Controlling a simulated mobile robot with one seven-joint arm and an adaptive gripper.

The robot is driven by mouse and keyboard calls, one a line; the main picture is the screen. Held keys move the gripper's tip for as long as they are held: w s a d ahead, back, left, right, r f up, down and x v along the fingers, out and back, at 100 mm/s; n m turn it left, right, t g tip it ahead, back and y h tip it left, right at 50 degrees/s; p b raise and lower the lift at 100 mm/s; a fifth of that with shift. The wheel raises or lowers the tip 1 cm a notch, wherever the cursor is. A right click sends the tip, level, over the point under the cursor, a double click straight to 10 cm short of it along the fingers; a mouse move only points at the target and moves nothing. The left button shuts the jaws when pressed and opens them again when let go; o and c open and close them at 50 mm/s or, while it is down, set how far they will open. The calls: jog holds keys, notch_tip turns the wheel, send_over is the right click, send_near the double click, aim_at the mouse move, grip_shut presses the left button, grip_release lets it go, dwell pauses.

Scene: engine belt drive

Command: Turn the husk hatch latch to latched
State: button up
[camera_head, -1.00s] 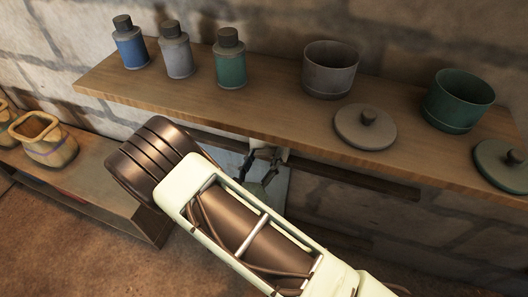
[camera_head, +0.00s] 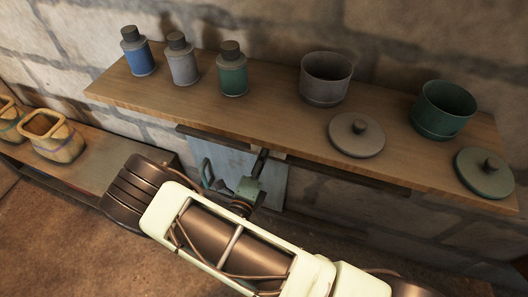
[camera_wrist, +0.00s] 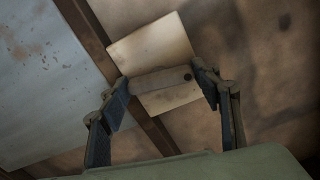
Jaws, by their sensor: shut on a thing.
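The husk hatch is a pale blue-grey panel (camera_head: 272,190) under the shelf, partly hidden behind my arm. It also fills the left of the wrist view (camera_wrist: 45,75). The latch shows in the wrist view as a worn tan bar (camera_wrist: 158,80) with a dark round spot near its right end, in front of a pale plate (camera_wrist: 155,48). My gripper (camera_wrist: 165,96) has one dark finger at each end of the bar and is shut on it. In the head view, my gripper (camera_head: 243,176) is in front of the hatch; the latch cannot be made out there.
A wooden shelf (camera_head: 280,124) juts out just above my gripper, carrying several bottles, a grey pot (camera_head: 325,78), a green pot (camera_head: 443,110) and two lids. A lower bench (camera_head: 95,175) with tan pots stands at left. Open floor lies in front.

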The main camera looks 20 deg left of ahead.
jog(key=shift+n+p, duration=0.35)
jog(key=shift+n, duration=0.75)
jog(key=o, duration=1.2)
jog(key=shift+c, duration=0.2)
jog(key=s, duration=1.2)
jog(key=shift+a, duration=0.45)
